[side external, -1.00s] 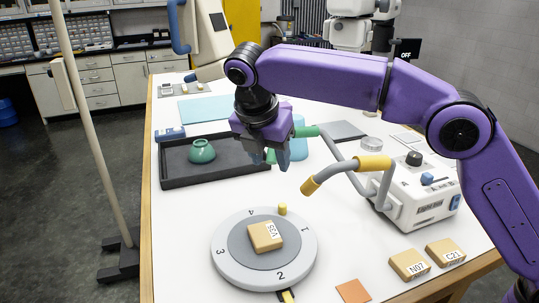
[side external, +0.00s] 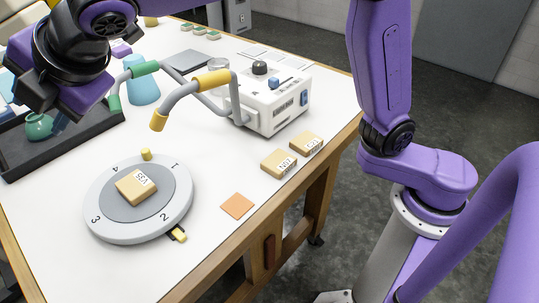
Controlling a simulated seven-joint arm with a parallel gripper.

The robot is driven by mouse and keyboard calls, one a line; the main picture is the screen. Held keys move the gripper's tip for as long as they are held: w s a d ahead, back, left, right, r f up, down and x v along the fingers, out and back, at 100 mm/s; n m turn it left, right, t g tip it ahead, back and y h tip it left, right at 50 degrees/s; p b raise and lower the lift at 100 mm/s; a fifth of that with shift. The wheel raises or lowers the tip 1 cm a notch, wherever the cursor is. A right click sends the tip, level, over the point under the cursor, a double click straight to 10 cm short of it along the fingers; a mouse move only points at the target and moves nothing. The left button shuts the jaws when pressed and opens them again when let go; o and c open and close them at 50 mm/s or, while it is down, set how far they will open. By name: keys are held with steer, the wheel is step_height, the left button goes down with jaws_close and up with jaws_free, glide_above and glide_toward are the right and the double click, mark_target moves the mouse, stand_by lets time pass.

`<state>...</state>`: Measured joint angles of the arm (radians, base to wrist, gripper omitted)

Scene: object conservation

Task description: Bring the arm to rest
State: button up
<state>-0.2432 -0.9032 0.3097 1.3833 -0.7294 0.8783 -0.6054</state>
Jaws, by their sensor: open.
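My gripper (side external: 62,120) is at the upper left of the side external view, at the end of my purple arm. It is over the dark tray (side external: 25,160), and no held thing shows at it. The fingers are small and partly hidden by the purple gripper body. In the picture a teal pot (side external: 38,127) in the tray is just left of the fingers. I cannot tell the height of the gripper above the tray.
A numbered turntable (side external: 110,225) bears a labelled tan block (side external: 136,188). Two labelled blocks, one marked N07 (side external: 278,163), the other beside it (side external: 306,144), lie near the table edge. A white machine (side external: 275,105) with bent grey pipes (side external: 190,88) stands behind. An orange square (side external: 237,206) lies flat.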

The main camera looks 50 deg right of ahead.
steer(key=s+r+g+y, duration=0.15)
steer(key=s+y, duration=0.25)
steer(key=s, duration=0.5)
steer(key=s+r+g+y, duration=0.1)
steer(key=s+g+y, duration=0.25)
steer(key=s, duration=0.65)
steer(key=d+f+m+h, duration=0.25)
steer(key=d+f, duration=0.25)
steer(key=d, duration=0.3)
steer(key=w+d+f+m+h, duration=0.1)
steer(key=d+f+m+h, duration=0.15)
steer(key=d+f, duration=0.45)
steer(key=d+f+m+h, duration=0.2)
steer(key=d+f+m, duration=0.1)
steer(key=d, duration=0.7)
steer(key=s+d+f+m+g+h, duration=0.1)
steer(key=s+d+f+g+h, duration=0.1)
steer(key=d, duration=0.5)
steer(key=s+d+f+m+g+h, duration=0.2)
steer(key=s+d+f, duration=0.2)
steer(key=s+d, duration=0.2)
steer(key=shift+s+d, duration=0.2)
steer(key=shift+d, duration=0.25)
steer(key=shift+r, duration=0.1)
